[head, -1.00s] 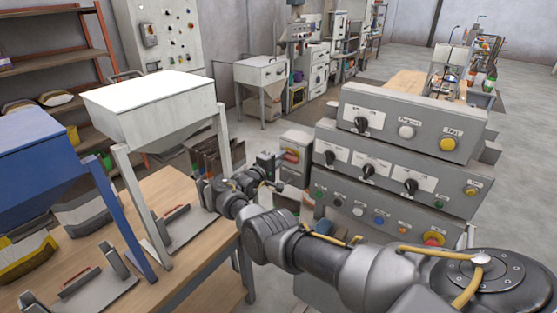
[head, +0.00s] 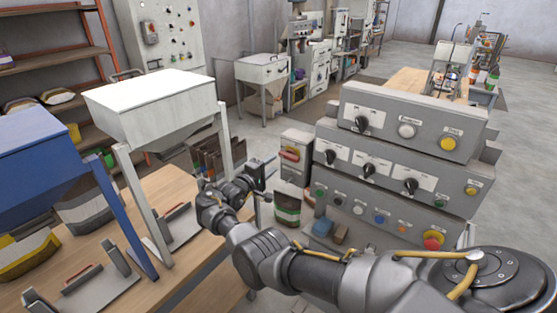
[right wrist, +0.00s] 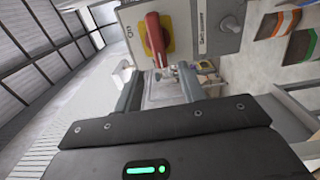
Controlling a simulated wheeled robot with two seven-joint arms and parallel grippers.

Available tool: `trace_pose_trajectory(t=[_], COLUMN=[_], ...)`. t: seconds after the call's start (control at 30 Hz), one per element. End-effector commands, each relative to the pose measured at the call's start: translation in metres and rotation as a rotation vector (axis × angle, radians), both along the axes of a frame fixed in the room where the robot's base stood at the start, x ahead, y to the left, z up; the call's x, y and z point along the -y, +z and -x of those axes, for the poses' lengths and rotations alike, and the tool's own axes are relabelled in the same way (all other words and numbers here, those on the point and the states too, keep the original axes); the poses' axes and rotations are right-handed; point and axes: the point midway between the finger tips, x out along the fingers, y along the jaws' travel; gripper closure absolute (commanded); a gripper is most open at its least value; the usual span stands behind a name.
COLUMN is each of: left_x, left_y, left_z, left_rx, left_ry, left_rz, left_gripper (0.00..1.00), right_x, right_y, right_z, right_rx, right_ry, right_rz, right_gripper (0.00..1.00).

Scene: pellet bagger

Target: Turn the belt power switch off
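The switch is a red handle on a yellow plate on a small grey box (head: 291,153), left of the stacked control panels in the head view. In the right wrist view the red handle (right wrist: 155,38) fills the top middle, ahead of my fingers, and the yellow plate (right wrist: 168,33) shows around it. Small lettering beside the plate is hard to read. My right gripper (head: 267,173) is just left of and below the box, apart from the switch. Its two fingers stand apart with nothing between them (right wrist: 160,88). My left gripper is out of view.
Grey control panels (head: 400,150) with knobs and buttons stand right of the box. A white hopper (head: 150,100) and a blue hopper (head: 35,150) stand over the wooden table (head: 185,185) at left. A bag (head: 288,208) sits below the switch box.

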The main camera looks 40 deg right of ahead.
Motion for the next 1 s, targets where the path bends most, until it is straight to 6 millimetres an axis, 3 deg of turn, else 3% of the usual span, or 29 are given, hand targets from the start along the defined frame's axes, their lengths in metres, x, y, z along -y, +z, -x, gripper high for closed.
trace_pose_trajectory(t=[0.1, 0.3, 0.87, 1.0], left_x=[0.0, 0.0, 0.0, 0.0], left_y=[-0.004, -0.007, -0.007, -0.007], left_z=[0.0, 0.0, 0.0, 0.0], left_rx=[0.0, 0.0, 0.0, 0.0], left_ry=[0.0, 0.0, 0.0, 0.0], left_rz=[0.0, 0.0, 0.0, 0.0], left_gripper=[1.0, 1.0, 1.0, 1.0], right_x=[-0.021, -0.039, -0.041, -0.041], right_y=[-0.002, -0.001, 0.0, -0.001], right_z=[0.006, 0.012, 0.013, 0.013], right_rx=[0.002, 0.001, 0.0, 0.068], right_ry=[0.001, -0.001, -0.001, -0.001], right_rz=[-0.002, 0.0, 0.0, -0.026], right_gripper=[0.6, 0.6, 0.6, 0.6])
